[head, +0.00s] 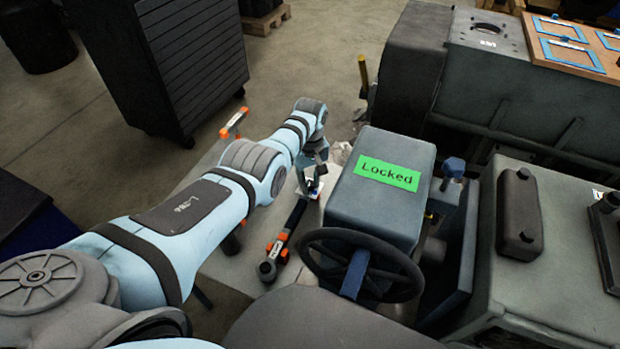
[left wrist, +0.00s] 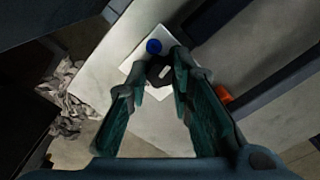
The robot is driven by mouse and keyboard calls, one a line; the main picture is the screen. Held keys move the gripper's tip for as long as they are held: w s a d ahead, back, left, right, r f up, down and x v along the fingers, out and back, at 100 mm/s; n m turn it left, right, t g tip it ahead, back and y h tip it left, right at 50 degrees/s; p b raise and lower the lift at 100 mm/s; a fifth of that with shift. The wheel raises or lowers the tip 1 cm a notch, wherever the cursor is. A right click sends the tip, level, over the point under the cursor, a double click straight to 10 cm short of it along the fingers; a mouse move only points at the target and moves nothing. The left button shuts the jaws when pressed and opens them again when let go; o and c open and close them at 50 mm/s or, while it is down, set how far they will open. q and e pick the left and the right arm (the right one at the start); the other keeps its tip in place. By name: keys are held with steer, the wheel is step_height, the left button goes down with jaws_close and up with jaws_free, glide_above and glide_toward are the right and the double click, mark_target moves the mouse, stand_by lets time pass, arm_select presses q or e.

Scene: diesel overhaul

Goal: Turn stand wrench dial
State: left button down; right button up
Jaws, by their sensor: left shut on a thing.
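My left gripper (head: 316,172) reaches down at the bench beside the grey box, at the far end of a dark wrench (head: 288,232) with orange bands. In the left wrist view, my gripper's fingers (left wrist: 158,76) close on a small dark dial (left wrist: 159,70) with a pale mark. The dial sits over a white plate (left wrist: 136,46), with a round blue knob (left wrist: 153,46) just beyond it. The fingers partly hide the dial, and its setting cannot be read. My right gripper is not in view.
A grey box with a green "Locked" label (head: 388,173) stands close right of the gripper. A steering wheel (head: 362,265) is in front of it. An orange-handled tool (head: 234,123) stands behind my left arm. Crumpled material (left wrist: 68,88) lies left of the bench.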

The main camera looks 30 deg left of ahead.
mark_target(310, 183)
arm_select(q)
steer(key=shift+m, duration=0.8)
steer(key=c, duration=1.4)
jaws_free()
steer(key=shift+r, duration=0.1)
step_height(310, 183, up, 12)
steer(key=shift+f, duration=0.1)
